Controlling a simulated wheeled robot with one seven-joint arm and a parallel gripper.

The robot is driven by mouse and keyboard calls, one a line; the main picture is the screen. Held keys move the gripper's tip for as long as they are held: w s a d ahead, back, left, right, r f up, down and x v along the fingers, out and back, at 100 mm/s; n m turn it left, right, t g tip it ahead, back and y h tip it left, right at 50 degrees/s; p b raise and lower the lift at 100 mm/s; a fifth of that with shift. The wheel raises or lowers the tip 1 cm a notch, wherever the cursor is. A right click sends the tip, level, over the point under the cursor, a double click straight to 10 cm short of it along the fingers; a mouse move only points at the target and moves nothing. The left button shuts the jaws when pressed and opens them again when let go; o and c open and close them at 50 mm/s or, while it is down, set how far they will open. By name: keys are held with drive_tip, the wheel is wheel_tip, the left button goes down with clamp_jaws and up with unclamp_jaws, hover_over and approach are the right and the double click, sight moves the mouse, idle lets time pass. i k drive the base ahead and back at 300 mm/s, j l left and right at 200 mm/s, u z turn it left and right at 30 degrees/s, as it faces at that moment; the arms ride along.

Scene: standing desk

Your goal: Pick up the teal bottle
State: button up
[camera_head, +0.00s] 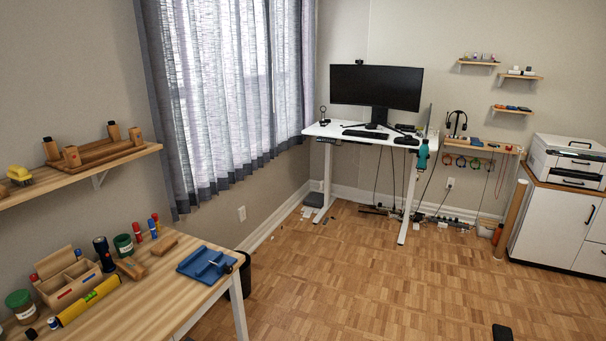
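The teal bottle (422,156) is small in the head view, at the right front corner of the white standing desk (345,132). It looks upright, and its lower part reaches below the level of the desk top. I cannot tell whether it hangs in a holder there or touches the desk. My gripper is not recognisable in the view, so nothing shows whether it is open or shut.
Open parquet floor (340,280) lies before the desk. A wooden workbench (150,302) with tools is at lower left. Cables lie under the desk.

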sight(423, 150)
drive_tip(key=i+l+z, duration=0.15)
drive_tip(key=i, duration=0.4)
drive_tip(key=i+z, duration=0.2)
drive_tip(key=i, duration=0.35)
drive_tip(key=i+j+z, duration=0.15)
drive_tip(key=i, duration=0.4)
drive_tip(key=i+z, duration=0.15)
drive_tip(key=i, duration=0.4)
drive_tip(key=i+j+z, duration=0.2)
drive_tip(key=i, duration=0.35)
drive_tip(key=i+l+u, duration=0.45)
drive_tip(key=i+l, duration=0.15)
drive_tip(key=i, duration=0.2)
drive_tip(key=i+l+u, duration=0.5)
drive_tip(key=i+l, duration=0.15)
drive_tip(key=l, duration=0.15)
drive_tip(key=i+l+u, duration=0.2)
drive_tip(key=l, duration=0.3)
drive_tip(key=l+u, duration=0.25)
drive_tip(key=l, duration=0.2)
drive_tip(key=i+l+u, duration=0.2)
drive_tip(key=l, duration=0.35)
drive_tip(key=k, duration=0.1)
